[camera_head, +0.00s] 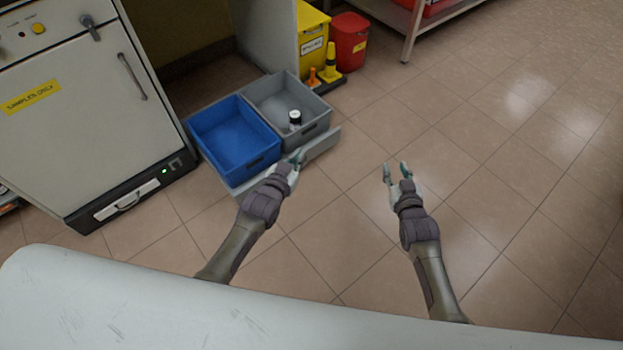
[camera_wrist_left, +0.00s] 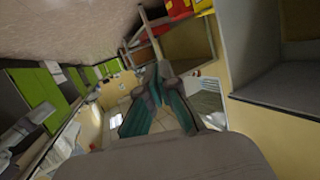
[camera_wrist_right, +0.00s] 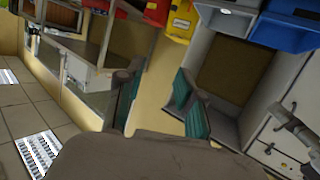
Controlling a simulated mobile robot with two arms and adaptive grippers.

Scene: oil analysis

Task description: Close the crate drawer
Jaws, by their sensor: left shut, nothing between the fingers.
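The crate drawer (camera_head: 322,144) is pulled out at floor level and shows a pale front panel. It carries a blue crate (camera_head: 222,127) and a grey crate (camera_head: 306,98) side by side. My left gripper (camera_head: 299,156) is shut and empty, right at the drawer's front panel; I cannot tell whether it touches. It also shows in the left wrist view (camera_wrist_left: 157,80). My right gripper (camera_head: 394,169) is open and empty over the floor, right of the drawer and apart from it. Its spread fingers also show in the right wrist view (camera_wrist_right: 158,95).
A white cabinet (camera_head: 80,110) is left of the drawer. Yellow (camera_head: 313,40) and red (camera_head: 349,42) bins stand behind, near a metal rack (camera_head: 412,25). The tiled floor (camera_head: 480,150) to the right is clear.

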